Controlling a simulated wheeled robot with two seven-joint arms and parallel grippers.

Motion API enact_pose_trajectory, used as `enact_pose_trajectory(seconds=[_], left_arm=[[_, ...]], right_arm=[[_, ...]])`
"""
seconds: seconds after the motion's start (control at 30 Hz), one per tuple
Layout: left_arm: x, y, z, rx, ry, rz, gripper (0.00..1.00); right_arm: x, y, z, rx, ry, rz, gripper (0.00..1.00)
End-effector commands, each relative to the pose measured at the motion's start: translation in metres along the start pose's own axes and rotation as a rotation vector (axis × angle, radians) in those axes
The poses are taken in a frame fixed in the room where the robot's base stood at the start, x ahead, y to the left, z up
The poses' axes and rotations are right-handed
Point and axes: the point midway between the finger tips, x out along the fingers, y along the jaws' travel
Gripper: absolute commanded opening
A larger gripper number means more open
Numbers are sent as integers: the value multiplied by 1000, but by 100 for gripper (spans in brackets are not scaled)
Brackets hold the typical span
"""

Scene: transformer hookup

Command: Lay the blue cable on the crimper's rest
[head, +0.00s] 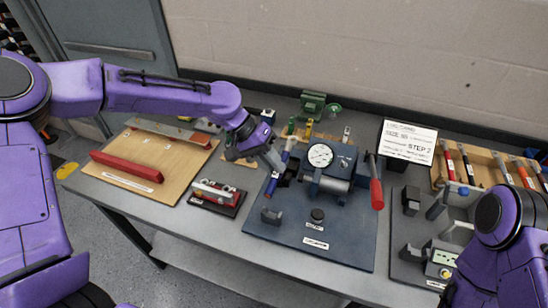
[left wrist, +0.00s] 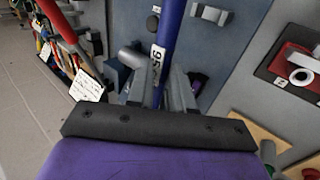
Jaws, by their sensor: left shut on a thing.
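The blue cable (head: 271,186) is held in my left gripper (head: 275,164), whose fingers are shut on it. In the left wrist view the blue cable (left wrist: 169,35) runs up between the fingers (left wrist: 160,92) and carries a white printed label. The crimper stands on a dark blue base plate (head: 290,243), with a round dial gauge (head: 320,155) and a red-handled lever (head: 376,185). A small grey rest block (head: 271,216) sits at the plate's front left, and it also shows in the left wrist view (left wrist: 211,14). The cable is above the plate's left side; contact cannot be told. My right gripper is out of view.
A small red-and-silver fixture (head: 216,194) stands left of the crimper. A wooden board (head: 125,180) with a red bar lies farther left. A white sign (head: 408,143) and a tool tray (head: 478,160) are at right. A grey plate with blocks (head: 408,262) lies right.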

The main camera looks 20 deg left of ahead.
Motion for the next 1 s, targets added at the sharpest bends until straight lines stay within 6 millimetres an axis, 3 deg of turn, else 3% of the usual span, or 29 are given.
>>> enact_pose_trajectory(seconds=[0.2,0.3,1.0], left_arm=[[1,0,-2,-5,-6,0,0],[16,-11,-3,-5,-6,0,0],[81,-58,-2,-4,-6,0,0]], right_arm=[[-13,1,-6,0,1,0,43],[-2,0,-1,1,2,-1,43],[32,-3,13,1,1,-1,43]])
